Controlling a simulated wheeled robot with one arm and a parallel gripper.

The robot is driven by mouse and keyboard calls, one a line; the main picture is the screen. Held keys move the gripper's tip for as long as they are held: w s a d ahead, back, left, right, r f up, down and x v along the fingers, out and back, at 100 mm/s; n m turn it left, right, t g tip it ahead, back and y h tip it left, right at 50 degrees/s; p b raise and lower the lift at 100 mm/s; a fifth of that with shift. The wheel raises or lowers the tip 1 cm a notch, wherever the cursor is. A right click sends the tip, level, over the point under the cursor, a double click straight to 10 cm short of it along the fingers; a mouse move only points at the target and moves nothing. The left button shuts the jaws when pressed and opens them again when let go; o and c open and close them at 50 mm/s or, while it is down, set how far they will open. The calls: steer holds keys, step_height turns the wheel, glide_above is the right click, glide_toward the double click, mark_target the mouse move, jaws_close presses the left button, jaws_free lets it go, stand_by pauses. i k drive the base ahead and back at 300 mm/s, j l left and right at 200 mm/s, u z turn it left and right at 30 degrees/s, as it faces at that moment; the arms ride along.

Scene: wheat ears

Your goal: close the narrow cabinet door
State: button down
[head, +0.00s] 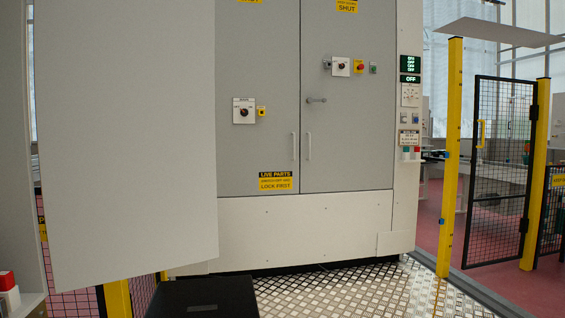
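A large plain light-grey panel (125,140) fills the left foreground and looks like a cabinet door standing open. Its lower edge hangs clear of the floor and slopes up toward the right. No handle shows on this face, and its hinge side is not clear. Behind it stands a tall grey and white cabinet (305,225). Its left grey door (262,150) and right grey door (350,150) look shut, with upright handles at their meeting edge. The panel hides the cabinet's left part. My gripper is not in view.
Metal tread-plate floor (340,290) lies open before the cabinet. A yellow post (450,160) and a black mesh gate (500,170) stand at right. A pale housing edge (15,150) with a red button (7,281) is close at left. A dark flat shape is at bottom centre-left.

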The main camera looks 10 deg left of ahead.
mark_target(125, 97)
steer(key=i+u, duration=0.2)
steer(key=i, duration=0.35)
steer(key=i+l+u, duration=0.25)
steer(key=i, duration=0.25)
steer(key=i+l+u, duration=0.2)
steer(key=i, duration=0.3)
